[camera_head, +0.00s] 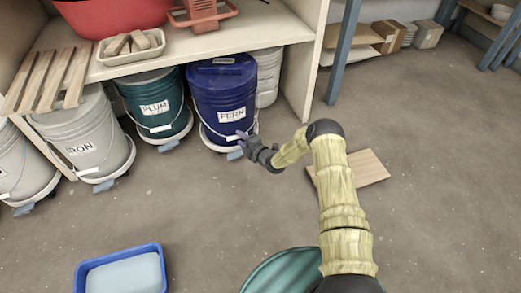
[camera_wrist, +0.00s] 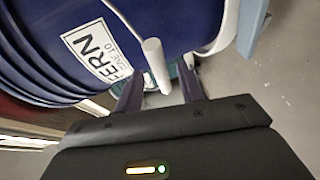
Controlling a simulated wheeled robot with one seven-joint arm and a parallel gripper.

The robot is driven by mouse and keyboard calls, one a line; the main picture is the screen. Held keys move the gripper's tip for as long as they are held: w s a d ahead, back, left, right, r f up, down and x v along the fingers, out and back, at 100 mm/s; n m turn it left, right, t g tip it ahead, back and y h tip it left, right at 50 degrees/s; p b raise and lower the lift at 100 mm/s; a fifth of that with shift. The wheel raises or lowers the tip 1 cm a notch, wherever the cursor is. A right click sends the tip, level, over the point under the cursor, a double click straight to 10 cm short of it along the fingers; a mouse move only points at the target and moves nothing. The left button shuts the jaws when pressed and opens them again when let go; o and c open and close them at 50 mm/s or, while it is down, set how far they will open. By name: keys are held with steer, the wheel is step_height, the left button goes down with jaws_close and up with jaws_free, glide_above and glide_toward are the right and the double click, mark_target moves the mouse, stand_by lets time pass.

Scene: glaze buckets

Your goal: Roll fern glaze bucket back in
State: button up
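The blue FERN bucket (camera_head: 222,105) stands upright on a white wheeled dolly (camera_head: 212,146) at the shelf's front, right of the PLUM bucket. Its white label (camera_wrist: 97,52) and dark blue wall (camera_wrist: 55,30) fill the upper left of the wrist view. My gripper (camera_head: 240,138) is at the bucket's lower front right. In the wrist view my gripper's fingers (camera_wrist: 160,90) are spread apart, with the lower end of a white handle grip (camera_wrist: 156,65) between or just in front of them. I see gaps beside the grip; contact cannot be told.
The teal PLUM bucket (camera_head: 155,104) and grey IRON bucket (camera_head: 84,135) stand left on dollies. A pale bucket (camera_head: 268,75) is behind right. The shelf (camera_head: 275,30) overhangs them. A wooden board (camera_head: 367,168), blue tray (camera_head: 85,277) and green round object (camera_head: 280,272) lie on the floor.

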steer(key=p+v, duration=0.6)
steer(key=v, duration=0.8)
steer(key=shift+w+d, duration=0.1)
steer(key=shift+w, duration=0.1)
steer(key=s+d+r+m+g+h+p, duration=0.15)
steer(key=r+m, duration=0.25)
steer(key=r, duration=0.4)
steer(key=d+r+m+g+h+p, duration=0.2)
steer(key=d+r+m+h+p, duration=0.1)
steer(key=r, duration=0.5)
steer(key=d+r+m+g+h+p, duration=0.1)
steer(key=d+r+m+h+p, duration=0.2)
steer(key=r, duration=0.6)
steer(key=s+d+r+m+g+h+p, duration=0.1)
steer(key=s+r+m+g+p, duration=0.15)
steer(key=s+r+m, duration=0.7)
steer(key=s+d+r+m+g+h+p, duration=0.1)
steer(key=s+r+m+g+p, duration=0.3)
steer(key=s+r, duration=0.9)
steer(key=s+r+m+t+p, duration=0.1)
steer(key=s+r+p, duration=0.2)
steer(key=r+p, duration=3.1)
steer(key=shift+d+r+p, duration=0.15)
steer(key=shift+r+p, duration=0.1)
steer(key=shift+p, duration=0.4)
